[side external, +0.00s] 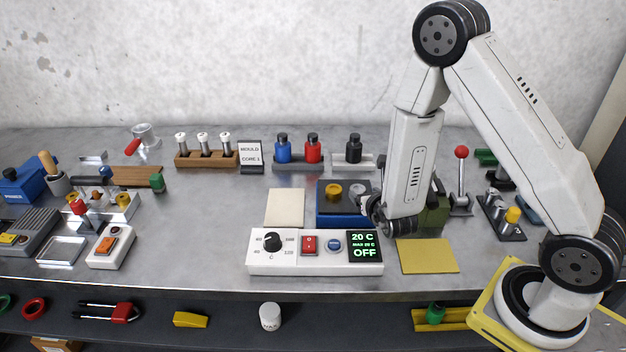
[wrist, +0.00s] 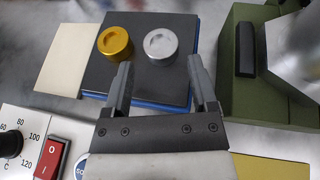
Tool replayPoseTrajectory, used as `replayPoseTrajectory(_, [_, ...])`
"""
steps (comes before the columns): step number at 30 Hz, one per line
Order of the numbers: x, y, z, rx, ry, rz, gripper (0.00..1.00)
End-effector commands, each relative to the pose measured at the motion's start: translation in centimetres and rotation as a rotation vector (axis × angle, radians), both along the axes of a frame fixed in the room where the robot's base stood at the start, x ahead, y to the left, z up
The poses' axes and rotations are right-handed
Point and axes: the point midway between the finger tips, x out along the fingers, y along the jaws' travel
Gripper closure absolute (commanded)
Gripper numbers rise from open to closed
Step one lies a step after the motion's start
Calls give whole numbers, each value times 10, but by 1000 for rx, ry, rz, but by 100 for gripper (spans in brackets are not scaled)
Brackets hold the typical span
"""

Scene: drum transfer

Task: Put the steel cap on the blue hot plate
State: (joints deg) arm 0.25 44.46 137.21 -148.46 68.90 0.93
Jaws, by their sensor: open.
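The blue hot plate (side external: 344,219) has a dark top and stands behind the control box; it also shows in the wrist view (wrist: 140,85). The silver steel cap (wrist: 160,47) sits on the right part of its dark top. A brass-coloured cap (wrist: 115,43) sits beside it on the left, apart from it. In the side view the steel cap (side external: 358,188) is close to my arm. My gripper (wrist: 162,80) is open and empty, pointing at the plate, with the steel cap beyond its fingertips. In the side view the fingers are mostly hidden.
The control box (side external: 315,266) reads 20 C and OFF in front of the plate. A cream pad (side external: 285,207) lies left of it, and a green bin (wrist: 238,70) stands right. A yellow mat (side external: 427,256) lies at the front. Bottles (side external: 313,150) stand behind.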

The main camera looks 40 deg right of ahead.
Motion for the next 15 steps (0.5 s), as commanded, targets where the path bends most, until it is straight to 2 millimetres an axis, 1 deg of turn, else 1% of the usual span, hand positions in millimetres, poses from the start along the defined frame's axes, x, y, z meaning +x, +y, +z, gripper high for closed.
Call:
replayPoseTrajectory(3, [-10, 8, 5, 0, 0, 3, 26])
replayPoseTrajectory(6, [-16, 11, 8, 1, 0, 2, 26])
replayPoseTrajectory(15, [-22, 14, 11, 1, 0, 0, 26])
